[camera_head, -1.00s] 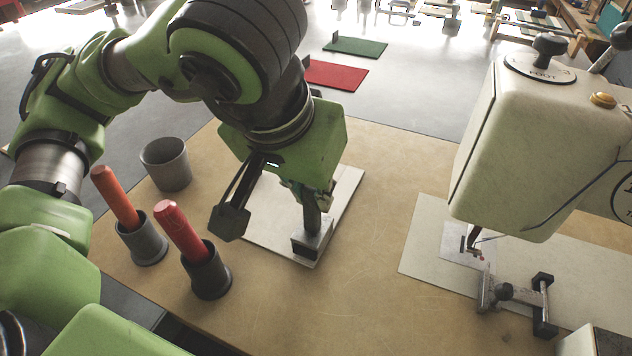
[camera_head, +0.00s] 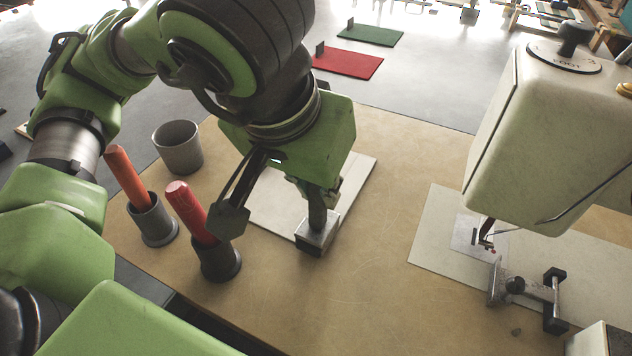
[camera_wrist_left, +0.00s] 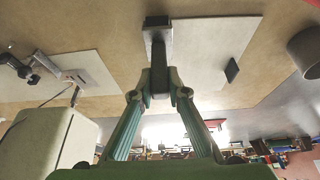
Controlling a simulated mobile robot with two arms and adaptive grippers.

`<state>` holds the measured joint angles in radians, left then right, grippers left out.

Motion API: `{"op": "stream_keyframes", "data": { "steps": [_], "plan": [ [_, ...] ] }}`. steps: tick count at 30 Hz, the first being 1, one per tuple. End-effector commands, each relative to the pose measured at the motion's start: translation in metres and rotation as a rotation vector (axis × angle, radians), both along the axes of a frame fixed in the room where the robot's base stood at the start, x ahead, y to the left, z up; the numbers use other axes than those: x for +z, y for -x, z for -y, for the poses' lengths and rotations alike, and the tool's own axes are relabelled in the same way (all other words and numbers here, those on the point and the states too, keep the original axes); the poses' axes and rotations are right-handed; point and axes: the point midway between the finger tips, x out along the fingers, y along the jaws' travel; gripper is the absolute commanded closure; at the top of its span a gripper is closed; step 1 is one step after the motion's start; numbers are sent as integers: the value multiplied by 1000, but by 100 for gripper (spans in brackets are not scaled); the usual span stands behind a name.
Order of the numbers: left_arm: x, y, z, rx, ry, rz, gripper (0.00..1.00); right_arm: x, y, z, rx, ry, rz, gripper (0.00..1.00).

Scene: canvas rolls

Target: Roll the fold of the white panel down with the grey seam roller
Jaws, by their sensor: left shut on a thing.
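The white panel (camera_head: 268,203) lies flat on the tan table, partly hidden behind my left arm and gripper. My left gripper (camera_head: 316,192) is shut on the dark upright handle of the grey seam roller (camera_head: 317,236). The roller's block-like head is down at the panel's near right corner and overlaps its near edge. I cannot tell whether it presses on the surface. In the left wrist view, the roller (camera_wrist_left: 157,42) stands between the fingertips (camera_wrist_left: 158,88), over the edge of the panel (camera_wrist_left: 205,50). The fold cannot be made out. My right gripper is not in view.
Two cups with red-orange handled tools (camera_head: 189,212) (camera_head: 128,178) and an empty grey cup (camera_head: 178,148) stand to the left. A sewing machine (camera_head: 540,140) stands at the right over a pale sheet (camera_head: 432,237). The table between is clear.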

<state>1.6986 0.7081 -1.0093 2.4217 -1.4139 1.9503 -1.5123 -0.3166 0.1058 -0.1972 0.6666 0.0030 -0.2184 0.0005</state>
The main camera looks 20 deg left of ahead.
Motion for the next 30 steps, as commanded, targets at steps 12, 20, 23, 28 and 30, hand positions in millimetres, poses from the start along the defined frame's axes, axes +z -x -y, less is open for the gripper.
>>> {"op": "stream_keyframes", "data": {
  "steps": [12,20,23,28,30],
  "plan": [
    [23,0,0,1,1,0,100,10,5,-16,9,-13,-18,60],
    [51,0,0,0,1,0,100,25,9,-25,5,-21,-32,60],
    [62,0,0,0,1,0,100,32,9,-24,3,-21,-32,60],
    [71,0,0,1,1,1,100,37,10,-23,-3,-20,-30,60],
    [70,0,0,1,1,1,100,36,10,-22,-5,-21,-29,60]
  ]
}}
